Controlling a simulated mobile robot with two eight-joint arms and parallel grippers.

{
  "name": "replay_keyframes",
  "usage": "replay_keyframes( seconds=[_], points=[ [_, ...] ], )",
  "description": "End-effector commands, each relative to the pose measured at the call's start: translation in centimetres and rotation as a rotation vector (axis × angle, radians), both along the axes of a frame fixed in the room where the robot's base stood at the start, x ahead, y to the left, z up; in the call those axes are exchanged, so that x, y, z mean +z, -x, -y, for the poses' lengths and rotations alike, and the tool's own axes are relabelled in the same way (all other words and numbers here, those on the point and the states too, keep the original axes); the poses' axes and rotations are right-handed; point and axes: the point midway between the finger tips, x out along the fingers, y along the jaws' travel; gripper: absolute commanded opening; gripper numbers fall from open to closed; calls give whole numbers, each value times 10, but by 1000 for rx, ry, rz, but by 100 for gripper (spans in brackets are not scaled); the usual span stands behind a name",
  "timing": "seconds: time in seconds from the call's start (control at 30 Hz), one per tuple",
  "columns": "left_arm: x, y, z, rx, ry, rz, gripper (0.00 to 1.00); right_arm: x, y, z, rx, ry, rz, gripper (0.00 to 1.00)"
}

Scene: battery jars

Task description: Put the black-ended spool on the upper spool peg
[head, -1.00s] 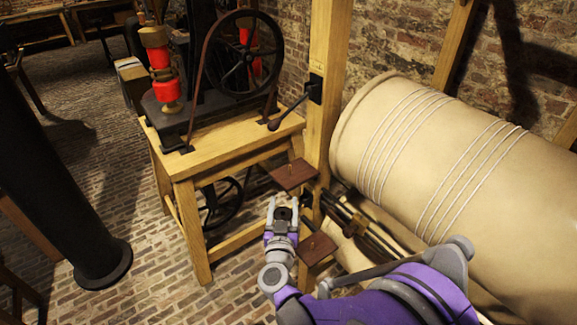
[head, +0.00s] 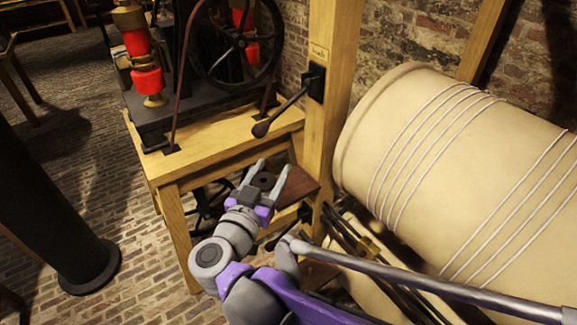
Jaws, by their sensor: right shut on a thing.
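My right gripper (head: 268,168) is shut on the black-ended spool (head: 264,181), whose dark round end with a centre hole shows between the fingers. The gripper and spool are in front of the upper brown board (head: 299,187), which sticks out from the wooden post and overlap its left part in the head view. The upper peg itself is not visible now, hidden by the gripper and spool. Whether the spool touches the board or is around the peg, I cannot tell. My left gripper is not in view.
A lower brown board (head: 318,274) is mostly hidden behind my right arm. The wooden post (head: 330,110) carries a black lever switch (head: 290,110). A wooden table (head: 200,165) with a wheeled machine stands left; a large cream roll (head: 450,170) fills the right.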

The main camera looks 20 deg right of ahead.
Motion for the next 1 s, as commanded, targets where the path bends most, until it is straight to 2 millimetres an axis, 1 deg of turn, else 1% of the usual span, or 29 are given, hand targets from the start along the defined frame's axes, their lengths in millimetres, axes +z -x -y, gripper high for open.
replay_keyframes(
  seconds=[0.03,0.2,0.4,0.47,0.5,0.73,0.9,1.0],
  points=[
    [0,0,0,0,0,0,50,0,-12,10,-7,1,0,7],
    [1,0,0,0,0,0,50,0,-50,36,-7,1,0,7],
    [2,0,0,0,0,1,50,0,-88,60,-3,1,0,7],
    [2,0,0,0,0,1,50,0,-96,66,-3,1,0,7],
    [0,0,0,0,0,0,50,-9,-94,63,1,1,-1,7],
    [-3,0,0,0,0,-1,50,-30,-93,62,1,0,0,7],
    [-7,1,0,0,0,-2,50,-58,-93,62,1,0,0,7],
    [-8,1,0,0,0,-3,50,-68,-93,62,1,0,0,7]
  ],
)
